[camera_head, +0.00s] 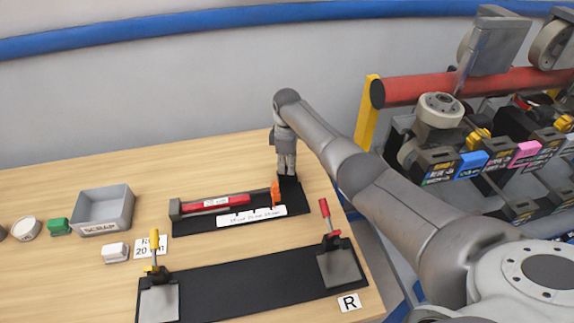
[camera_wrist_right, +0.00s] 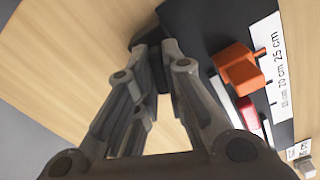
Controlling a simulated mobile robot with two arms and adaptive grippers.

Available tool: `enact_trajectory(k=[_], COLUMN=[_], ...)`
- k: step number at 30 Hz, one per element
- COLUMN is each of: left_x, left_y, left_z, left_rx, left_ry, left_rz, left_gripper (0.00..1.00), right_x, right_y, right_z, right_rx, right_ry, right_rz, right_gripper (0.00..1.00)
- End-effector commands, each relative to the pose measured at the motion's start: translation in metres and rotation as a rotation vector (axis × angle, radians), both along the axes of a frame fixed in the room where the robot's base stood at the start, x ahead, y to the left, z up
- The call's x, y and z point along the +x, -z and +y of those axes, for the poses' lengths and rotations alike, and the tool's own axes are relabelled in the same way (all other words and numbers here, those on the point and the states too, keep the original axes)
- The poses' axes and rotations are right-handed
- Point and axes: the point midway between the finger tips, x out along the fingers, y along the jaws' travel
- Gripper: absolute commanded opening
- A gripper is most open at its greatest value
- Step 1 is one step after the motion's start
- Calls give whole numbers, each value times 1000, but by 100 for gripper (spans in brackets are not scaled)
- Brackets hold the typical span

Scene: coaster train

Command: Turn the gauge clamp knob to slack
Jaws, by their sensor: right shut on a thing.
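The gauge is a black base (camera_head: 235,219) with a red bar (camera_head: 215,203), an orange stop (camera_head: 275,193) and a white scale. The orange block (camera_wrist_right: 239,69) and the scale (camera_wrist_right: 277,80) also show at the right of the right wrist view. My right gripper (camera_head: 287,173) points down at the far right end of the base. In the right wrist view my right gripper (camera_wrist_right: 154,46) is shut on a dark knob (camera_wrist_right: 150,62), mostly hidden between the fingers. The knob's turn angle cannot be told. My left gripper is not in view.
A black mat with a yellow-handled clamp (camera_head: 155,250) and a red-handled clamp (camera_head: 327,220) lies in front. A grey scrap tray (camera_head: 103,227), a green block (camera_head: 59,227) and a white block (camera_head: 116,252) stand left. A rack with a red rail (camera_head: 440,88) is at right.

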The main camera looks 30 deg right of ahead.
Motion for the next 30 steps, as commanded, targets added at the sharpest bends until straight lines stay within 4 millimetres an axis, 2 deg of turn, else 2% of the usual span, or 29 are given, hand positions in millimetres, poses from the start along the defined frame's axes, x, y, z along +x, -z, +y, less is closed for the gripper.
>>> enact_trajectory(k=[9,24,25,30], left_x=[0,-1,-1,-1], left_y=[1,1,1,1], left_z=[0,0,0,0], left_rx=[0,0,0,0], left_ry=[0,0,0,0], left_rz=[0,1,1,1], left_gripper=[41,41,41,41], right_x=[1,1,1,1], right_y=[-1,-2,-2,-1], right_z=[0,0,0,0], right_rx=[1,0,0,0], right_ry=[-109,-126,-126,-126], right_rz=[-4,-5,-5,-4], right_gripper=[0,0,12,32])
